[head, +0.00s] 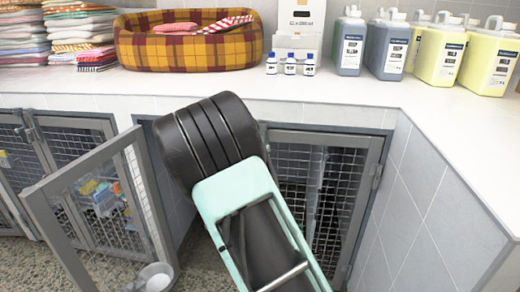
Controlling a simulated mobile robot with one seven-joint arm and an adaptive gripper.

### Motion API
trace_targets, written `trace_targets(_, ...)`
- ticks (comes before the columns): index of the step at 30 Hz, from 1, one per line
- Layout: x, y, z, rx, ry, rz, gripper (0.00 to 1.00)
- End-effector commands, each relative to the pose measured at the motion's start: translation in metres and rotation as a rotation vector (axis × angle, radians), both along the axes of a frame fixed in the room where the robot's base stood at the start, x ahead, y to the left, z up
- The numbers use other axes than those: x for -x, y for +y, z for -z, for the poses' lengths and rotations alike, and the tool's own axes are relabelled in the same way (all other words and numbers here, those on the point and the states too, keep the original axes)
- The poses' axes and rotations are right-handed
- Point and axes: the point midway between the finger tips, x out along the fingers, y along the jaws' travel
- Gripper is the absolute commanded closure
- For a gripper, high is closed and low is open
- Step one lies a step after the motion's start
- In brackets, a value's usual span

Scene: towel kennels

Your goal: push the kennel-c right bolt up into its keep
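At the right, a grey-framed mesh kennel door (338,205) stands under the counter, partly hidden behind my arm. A small metal fitting (377,172) sits on its right edge, too small to tell whether it is a bolt or a hinge. Another mesh kennel door (105,210) stands swung open at the left. No label shows which kennel is kennel-c. I cannot make out the right bolt or its keep. My arm fills the middle of the view, and my gripper does not show.
A white counter (330,92) runs above the kennels, holding a plaid pet bed (190,52), folded towels (80,30) and several jugs (437,52). A metal bowl (156,278) is near the open door's foot. A tiled wall (425,190) closes off the right side.

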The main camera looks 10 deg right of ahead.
Motion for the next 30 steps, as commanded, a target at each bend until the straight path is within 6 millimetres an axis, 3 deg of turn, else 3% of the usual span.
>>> trace_targets(6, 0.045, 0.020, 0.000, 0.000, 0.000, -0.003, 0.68)
trace_targets(12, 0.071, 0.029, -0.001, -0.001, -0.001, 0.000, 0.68)
trace_targets(25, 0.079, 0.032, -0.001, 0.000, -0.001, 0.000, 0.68)
trace_targets(30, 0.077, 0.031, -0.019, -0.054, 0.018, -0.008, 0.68)
